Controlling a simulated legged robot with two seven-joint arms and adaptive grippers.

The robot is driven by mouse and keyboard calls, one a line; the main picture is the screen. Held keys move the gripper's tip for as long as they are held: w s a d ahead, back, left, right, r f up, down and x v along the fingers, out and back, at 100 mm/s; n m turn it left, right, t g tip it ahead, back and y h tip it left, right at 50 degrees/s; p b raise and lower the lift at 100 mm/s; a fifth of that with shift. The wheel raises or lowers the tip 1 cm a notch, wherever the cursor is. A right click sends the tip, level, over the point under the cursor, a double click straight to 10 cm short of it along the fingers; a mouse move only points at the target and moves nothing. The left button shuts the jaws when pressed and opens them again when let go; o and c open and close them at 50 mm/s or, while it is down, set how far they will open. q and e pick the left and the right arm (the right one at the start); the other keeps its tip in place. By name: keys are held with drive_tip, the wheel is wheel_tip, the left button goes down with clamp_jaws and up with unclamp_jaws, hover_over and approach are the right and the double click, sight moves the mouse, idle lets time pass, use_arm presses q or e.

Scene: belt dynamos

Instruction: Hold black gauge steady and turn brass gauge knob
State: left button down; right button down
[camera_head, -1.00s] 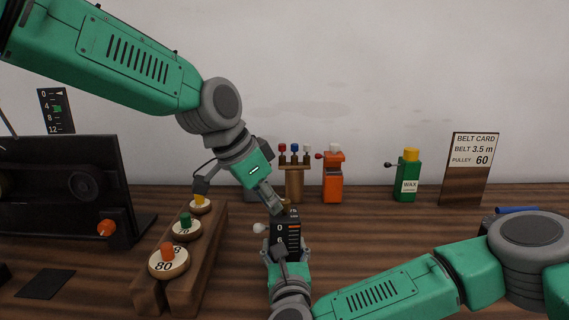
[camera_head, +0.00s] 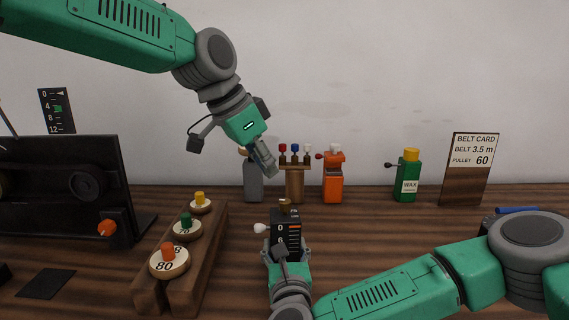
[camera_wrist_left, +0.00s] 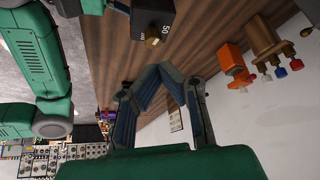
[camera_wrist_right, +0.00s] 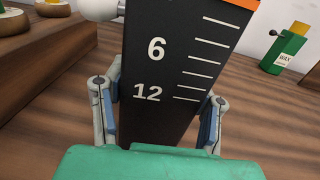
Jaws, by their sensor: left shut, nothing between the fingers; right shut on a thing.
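The black gauge (camera_head: 286,232) stands upright at the centre of the table, with a white scale, an orange mark and a white knob (camera_head: 260,227) on its left side. The brass knob (camera_head: 284,205) is on its top; it also shows in the left wrist view (camera_wrist_left: 152,41). My right gripper (camera_head: 286,256) is shut on the gauge's lower body; in the right wrist view its fingers press both sides of the gauge (camera_wrist_right: 165,110). My left gripper (camera_head: 268,170) is shut and empty, above the gauge and apart from the knob.
A wooden rack (camera_head: 216,235) with numbered pulleys stands left, beside a black machine (camera_head: 70,185). Behind are a grey bottle (camera_head: 253,180), a wooden stand (camera_head: 295,185), an orange bottle (camera_head: 333,182), a green wax bottle (camera_head: 407,178) and a belt card (camera_head: 471,165).

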sight(285, 205)
use_arm(q)
drive_tip(key=shift+w+a+f, duration=0.1)
drive_tip(key=shift+w+f, duration=0.05)
drive_tip(key=shift+f, duration=1.6)
drive_tip(key=shift+w+a+f, duration=0.1)
drive_tip(key=shift+f, duration=1.6)
drive_tip(key=shift+d, duration=0.35)
drive_tip(key=shift+s+d, duration=0.2)
drive_tip(key=shift+s, duration=0.25)
drive_tip(key=shift+s+d, duration=0.25)
drive_tip(key=shift+s, duration=0.05)
